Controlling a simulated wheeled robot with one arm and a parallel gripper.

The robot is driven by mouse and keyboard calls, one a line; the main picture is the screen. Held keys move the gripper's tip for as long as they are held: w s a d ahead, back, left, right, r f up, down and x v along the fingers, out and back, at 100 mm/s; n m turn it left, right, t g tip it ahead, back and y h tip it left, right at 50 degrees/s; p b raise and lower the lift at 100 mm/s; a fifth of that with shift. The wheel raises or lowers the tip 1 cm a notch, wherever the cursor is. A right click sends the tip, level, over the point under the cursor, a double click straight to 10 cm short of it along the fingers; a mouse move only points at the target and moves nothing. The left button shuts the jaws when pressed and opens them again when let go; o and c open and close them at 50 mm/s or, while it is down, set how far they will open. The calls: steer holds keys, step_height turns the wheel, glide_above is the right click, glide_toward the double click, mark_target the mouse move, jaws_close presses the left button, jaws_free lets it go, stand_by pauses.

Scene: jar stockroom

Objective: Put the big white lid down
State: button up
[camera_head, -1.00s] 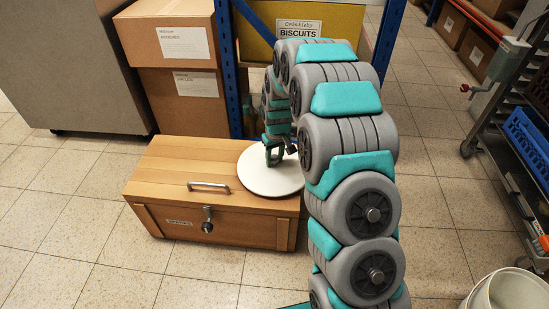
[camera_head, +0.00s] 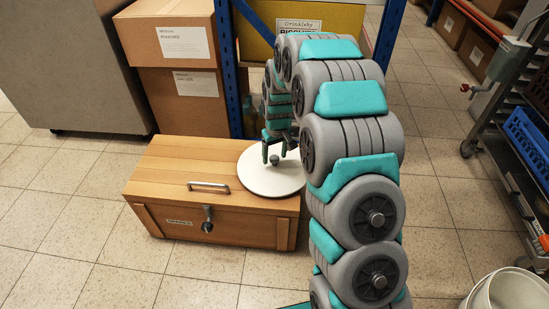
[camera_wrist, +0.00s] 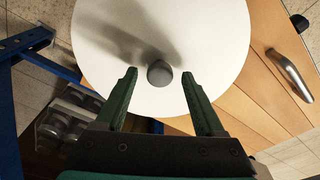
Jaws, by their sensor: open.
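The big white lid (camera_head: 262,180) lies flat on top of the wooden chest (camera_head: 171,160), toward its right end. A round dark grey knob (camera_wrist: 159,73) stands at the lid's middle. My gripper (camera_head: 278,160) is just above the lid, with its two green fingers apart. In the wrist view the open fingers (camera_wrist: 160,78) are on either side of the knob with a gap on both sides, and they do not appear to touch it. The lid also fills the upper middle of the wrist view (camera_wrist: 205,35).
The chest has a metal handle (camera_head: 208,187) on its top and a latch (camera_head: 207,217) on its front. Cardboard boxes (camera_head: 180,90) and a blue rack post (camera_head: 228,70) stand behind it. A white bucket (camera_head: 508,290) and a metal trolley are at right. Floor left of the chest is clear.

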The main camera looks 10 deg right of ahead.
mark_target(276, 160)
steer(key=s+r, duration=0.8)
steer(key=r, duration=0.6)
steer(key=s+r+m+g, duration=0.1)
steer(key=s+r, duration=0.1)
steer(key=s, duration=1.5)
steer(key=s+r+m+g, duration=0.1)
steer(key=s+r+g, duration=0.1)
steer(key=s, duration=1.6)
steer(key=shift+s+r+m, duration=0.2)
steer(key=shift+r+m, duration=0.1)
steer(key=shift+r, duration=0.1)
